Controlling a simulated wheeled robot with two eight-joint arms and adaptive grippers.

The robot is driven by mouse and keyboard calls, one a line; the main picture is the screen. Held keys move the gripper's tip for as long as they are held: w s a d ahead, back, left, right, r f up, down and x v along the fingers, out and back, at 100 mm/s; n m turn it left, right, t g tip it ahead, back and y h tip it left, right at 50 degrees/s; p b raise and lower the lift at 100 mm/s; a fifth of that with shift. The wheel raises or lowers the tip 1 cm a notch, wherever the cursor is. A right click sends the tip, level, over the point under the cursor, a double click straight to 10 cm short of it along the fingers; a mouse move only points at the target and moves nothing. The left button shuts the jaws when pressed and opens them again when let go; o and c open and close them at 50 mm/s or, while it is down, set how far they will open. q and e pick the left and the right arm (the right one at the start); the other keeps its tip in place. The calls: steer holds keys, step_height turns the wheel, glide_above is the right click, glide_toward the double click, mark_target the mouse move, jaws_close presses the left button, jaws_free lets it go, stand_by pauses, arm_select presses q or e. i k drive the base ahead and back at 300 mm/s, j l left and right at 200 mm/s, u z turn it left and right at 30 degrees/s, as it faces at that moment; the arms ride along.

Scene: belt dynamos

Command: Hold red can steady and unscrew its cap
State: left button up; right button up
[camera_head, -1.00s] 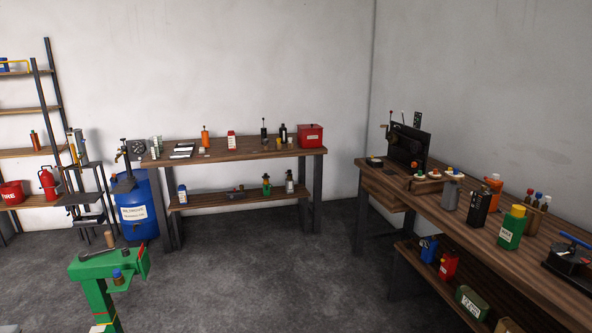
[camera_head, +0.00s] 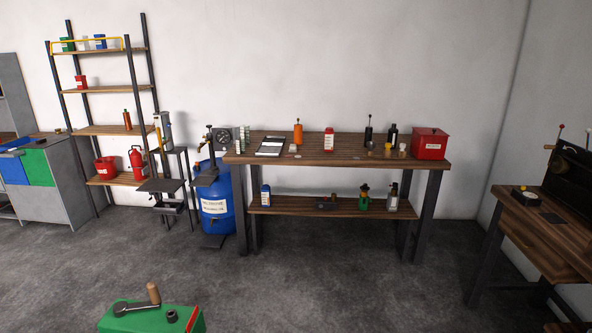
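Several red containers are in view, and I cannot tell which is the red can. A red box-shaped container (camera_head: 430,145) with a white label stands at the right end of the middle bench. A small red and white container (camera_head: 329,140) stands left of it on the same top. On the left rack are a red bucket-like container (camera_head: 106,168), a red canister (camera_head: 137,160) and a small red can (camera_head: 80,82). Caps are too small to make out clearly. Neither of my grippers is in view.
The middle wooden bench (camera_head: 345,160) has bottles on top and on its lower shelf. A blue drum (camera_head: 214,205) stands at its left. A green stand with a crank (camera_head: 150,318) is close at the bottom. Another bench (camera_head: 550,225) is at right. Floor before the middle bench is clear.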

mark_target(328, 136)
steer(key=i, duration=2.4)
